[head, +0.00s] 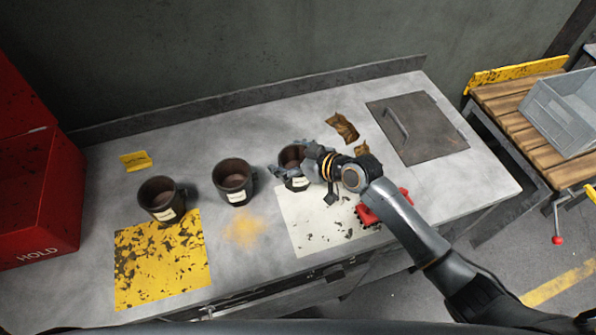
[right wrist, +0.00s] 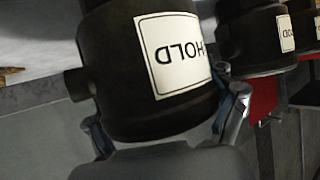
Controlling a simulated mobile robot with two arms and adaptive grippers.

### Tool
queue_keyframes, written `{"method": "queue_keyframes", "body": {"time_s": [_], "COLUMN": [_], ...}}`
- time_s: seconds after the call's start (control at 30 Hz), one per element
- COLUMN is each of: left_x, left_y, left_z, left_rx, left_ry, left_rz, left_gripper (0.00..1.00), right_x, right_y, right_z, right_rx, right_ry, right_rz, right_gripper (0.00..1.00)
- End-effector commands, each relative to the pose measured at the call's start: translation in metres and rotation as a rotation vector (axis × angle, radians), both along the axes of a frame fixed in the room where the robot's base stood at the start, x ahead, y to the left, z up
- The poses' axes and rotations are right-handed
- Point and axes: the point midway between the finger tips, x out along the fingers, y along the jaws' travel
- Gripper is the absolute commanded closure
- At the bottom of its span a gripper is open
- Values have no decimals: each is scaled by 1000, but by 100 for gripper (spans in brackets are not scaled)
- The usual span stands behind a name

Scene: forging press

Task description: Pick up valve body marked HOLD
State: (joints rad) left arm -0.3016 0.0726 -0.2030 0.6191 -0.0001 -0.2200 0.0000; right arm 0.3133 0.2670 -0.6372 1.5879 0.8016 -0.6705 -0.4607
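The valve body marked HOLD (right wrist: 150,70) is dark and round, with a white label and a side stub, and fills the right wrist view. In the head view this valve body (head: 291,155) stands at the back left edge of a pale mat, the rightmost of three. My right gripper (head: 305,163) reaches it from the right. In the right wrist view its fingers (right wrist: 168,122) lie against both sides of the body, shut on it. I cannot tell whether the body touches the bench. My left gripper is not in view.
Two similar labelled valve bodies stand left, one (head: 233,181) mid-bench and one (head: 161,199) by a yellow mat (head: 160,265). A red bin marked HOLD (head: 38,200) is far left. A red object (head: 372,215) lies beneath my forearm. A dark handled plate (head: 425,135) is at right.

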Motion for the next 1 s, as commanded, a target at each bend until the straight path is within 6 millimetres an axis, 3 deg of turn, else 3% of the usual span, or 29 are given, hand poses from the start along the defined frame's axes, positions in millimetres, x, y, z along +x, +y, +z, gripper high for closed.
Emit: {"method": "queue_keyframes", "body": {"time_s": [0.03, 0.23, 0.73, 0.93, 1.0], "left_x": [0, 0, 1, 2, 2], "left_y": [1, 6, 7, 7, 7], "left_z": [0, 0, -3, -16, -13], "left_rx": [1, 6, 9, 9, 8], "left_ry": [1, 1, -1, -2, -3], "left_rz": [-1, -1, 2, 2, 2], "left_gripper": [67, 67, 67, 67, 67], "right_x": [0, 0, 1, 2, -11], "right_y": [0, 0, 0, 0, 0], "right_z": [-1, -1, 7, 34, 46], "right_rx": [-1, -2, 2, 2, 3], "right_ry": [1, 1, -6, -14, -9], "right_rz": [0, 0, 0, 2, 4], "right_gripper": [43, 82, 82, 82, 82]}}
